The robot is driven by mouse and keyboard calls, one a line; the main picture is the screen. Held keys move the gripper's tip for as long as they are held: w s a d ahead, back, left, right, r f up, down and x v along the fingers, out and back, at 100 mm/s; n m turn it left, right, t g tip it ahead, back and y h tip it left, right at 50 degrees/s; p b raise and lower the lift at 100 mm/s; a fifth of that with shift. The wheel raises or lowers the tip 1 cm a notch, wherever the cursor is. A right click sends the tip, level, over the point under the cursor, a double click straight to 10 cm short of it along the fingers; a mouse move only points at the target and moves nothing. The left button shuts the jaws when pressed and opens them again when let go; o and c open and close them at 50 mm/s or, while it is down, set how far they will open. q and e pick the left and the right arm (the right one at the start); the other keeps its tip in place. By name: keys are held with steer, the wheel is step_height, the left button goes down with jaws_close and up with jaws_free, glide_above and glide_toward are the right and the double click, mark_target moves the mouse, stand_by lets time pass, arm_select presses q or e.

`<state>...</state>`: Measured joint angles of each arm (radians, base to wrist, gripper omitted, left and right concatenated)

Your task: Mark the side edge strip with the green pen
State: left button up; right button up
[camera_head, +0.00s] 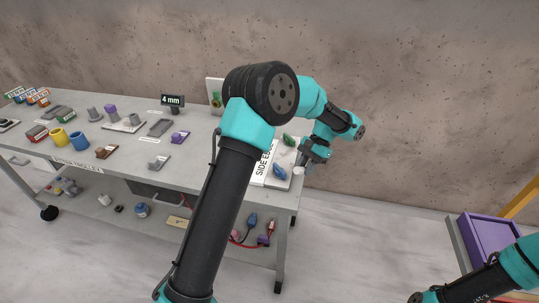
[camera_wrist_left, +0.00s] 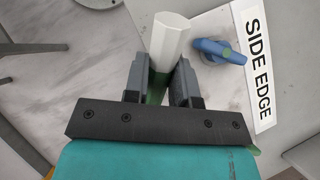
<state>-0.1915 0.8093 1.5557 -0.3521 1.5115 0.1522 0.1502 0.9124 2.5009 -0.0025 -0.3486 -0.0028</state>
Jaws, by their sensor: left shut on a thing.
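My left gripper (camera_head: 308,163) is at the right end of the table. It is shut on a pen with a white six-sided end (camera_wrist_left: 168,42) and green showing between the fingers (camera_wrist_left: 160,82). In the head view the pen's pale end (camera_head: 298,171) shows below the fingers. A white strip lettered SIDE EDGE (camera_wrist_left: 258,62) lies on the pale slab to the right of the pen; part of it also shows in the head view (camera_head: 264,163), behind my arm. I cannot tell whether the pen touches the slab. My right gripper is out of view.
A blue clamp-like piece (camera_wrist_left: 220,50) sits on the slab close to the pen; a green one (camera_head: 289,140) lies farther back. A 4 mm sign (camera_head: 172,100), a yellow cup (camera_head: 59,136) and a blue cup (camera_head: 79,141) stand left.

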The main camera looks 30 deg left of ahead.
arm_select(q)
steer(key=a+r, duration=0.2)
steer(key=a, duration=0.7)
steer(key=a+r+t, duration=0.1)
steer(key=a+r, duration=0.1)
steer(key=a, duration=0.8)
steer(key=shift+w+r, duration=0.35)
steer(key=shift+f, duration=0.15)
steer(key=shift+f, duration=2.75)
steer(key=shift+f, duration=0.65)
steer(key=shift+s+a, duration=0.15)
steer(key=shift+s, duration=0.45)
steer(key=shift+s+a, duration=0.15)
steer(key=shift+s, duration=0.4)
stand_by(1.0)
